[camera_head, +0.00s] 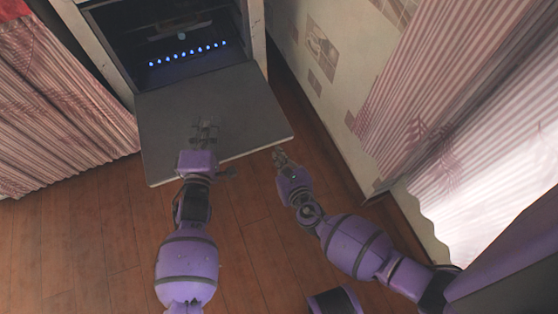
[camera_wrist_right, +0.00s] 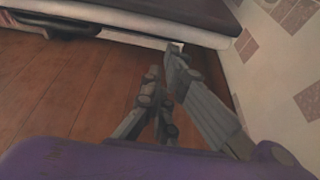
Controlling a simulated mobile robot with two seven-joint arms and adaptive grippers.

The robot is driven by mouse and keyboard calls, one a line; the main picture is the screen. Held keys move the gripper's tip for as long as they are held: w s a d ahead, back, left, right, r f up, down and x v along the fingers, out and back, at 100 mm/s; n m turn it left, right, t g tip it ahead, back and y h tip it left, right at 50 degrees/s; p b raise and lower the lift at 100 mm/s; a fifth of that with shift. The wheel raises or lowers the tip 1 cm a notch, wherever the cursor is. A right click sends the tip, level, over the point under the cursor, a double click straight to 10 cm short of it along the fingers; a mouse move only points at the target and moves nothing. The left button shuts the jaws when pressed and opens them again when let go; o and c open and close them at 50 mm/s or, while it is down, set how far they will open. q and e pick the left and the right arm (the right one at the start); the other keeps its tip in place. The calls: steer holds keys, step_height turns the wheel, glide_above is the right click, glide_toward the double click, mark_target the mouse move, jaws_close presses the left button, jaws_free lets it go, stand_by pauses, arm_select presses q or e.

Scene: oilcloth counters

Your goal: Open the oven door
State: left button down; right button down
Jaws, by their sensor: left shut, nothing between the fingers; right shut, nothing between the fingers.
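The oven door (camera_head: 240,110) is folded down and lies roughly flat in front of the oven (camera_head: 172,45), whose dark cavity shows a row of blue lights. My left gripper (camera_head: 205,128) is shut and empty, over the outer part of the lowered door; I cannot tell whether it touches it. My right gripper (camera_head: 279,154) is shut and empty, just off the door's outer right corner. In the right wrist view, my right gripper's fingers (camera_wrist_right: 163,75) point toward the pale edge of the door (camera_wrist_right: 140,38).
A patterned wall (camera_head: 325,75) stands close on the right, with a pink curtain (camera_head: 440,90) nearer me. Another striped curtain (camera_head: 60,110) hangs left of the oven. The wooden floor (camera_head: 100,240) in front is clear.

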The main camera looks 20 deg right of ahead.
steer(key=shift+r, duration=0.25)
step_height(320, 180, up, 2)
steer(key=shift+s+r, duration=0.1)
steer(key=shift+s, duration=0.05)
stand_by(0.3)
stand_by(0.3)
arm_select(q)
steer(key=c, duration=1.7)
jaws_free()
